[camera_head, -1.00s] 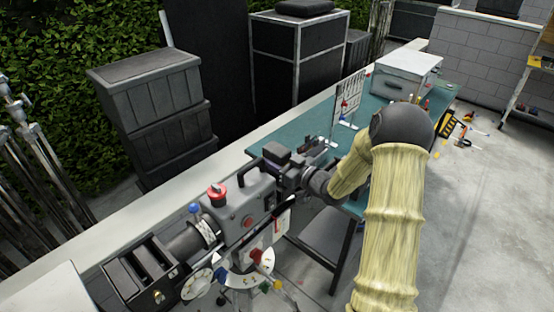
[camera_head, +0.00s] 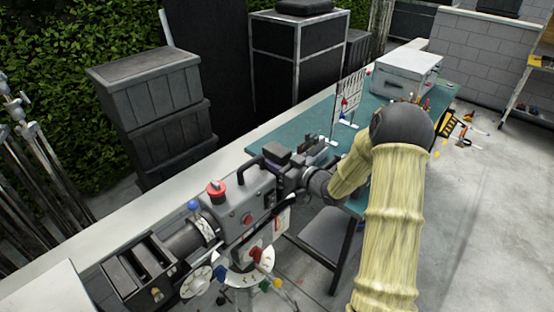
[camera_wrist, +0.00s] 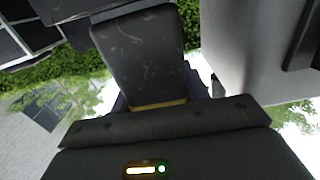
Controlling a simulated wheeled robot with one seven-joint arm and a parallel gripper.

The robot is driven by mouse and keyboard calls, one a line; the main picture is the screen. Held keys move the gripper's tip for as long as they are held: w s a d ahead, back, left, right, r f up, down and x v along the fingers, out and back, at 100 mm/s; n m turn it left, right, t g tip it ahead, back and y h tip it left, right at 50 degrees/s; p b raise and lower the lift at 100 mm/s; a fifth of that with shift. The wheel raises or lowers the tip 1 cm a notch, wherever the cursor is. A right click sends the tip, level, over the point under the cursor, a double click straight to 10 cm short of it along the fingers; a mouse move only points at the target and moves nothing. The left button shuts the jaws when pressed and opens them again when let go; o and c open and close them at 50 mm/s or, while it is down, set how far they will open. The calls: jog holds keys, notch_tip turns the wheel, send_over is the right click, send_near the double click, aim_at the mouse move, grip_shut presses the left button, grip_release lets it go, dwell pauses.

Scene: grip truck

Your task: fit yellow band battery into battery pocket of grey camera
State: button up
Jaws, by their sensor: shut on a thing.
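The yellow band battery (camera_wrist: 140,55) is a dark, scuffed block in the wrist view, with a yellow band (camera_wrist: 160,105) at its near end. My gripper (camera_wrist: 163,97) is shut on it at the band end. In the head view my gripper (camera_head: 292,170) is beside the rear end of the grey camera (camera_head: 238,210). A dark block that looks like the battery (camera_head: 277,153) shows at its tip. A large grey surface, likely the camera's side (camera_wrist: 250,45), fills the right of the wrist view. The battery pocket cannot be made out, nor whether the battery touches the camera.
The camera sits on a support with white discs and coloured knobs (camera_head: 255,255). A teal worktop (camera_head: 310,125) with small items and a white case (camera_head: 405,72) lies beyond. Dark stacked cases (camera_head: 155,115) stand at left. A dark seat (camera_head: 328,235) is below the worktop.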

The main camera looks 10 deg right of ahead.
jog(key=shift+f+b, duration=1.95)
jog(key=shift+f, duration=0.25)
jog(key=o, duration=1.4)
jog(key=shift+r, duration=0.1)
jog(key=shift+c, duration=0.2)
jog(key=b+v, duration=0.5)
jog(key=v, duration=1.2)
jog(key=shift+s, duration=0.15)
jog(key=shift+d, duration=0.1)
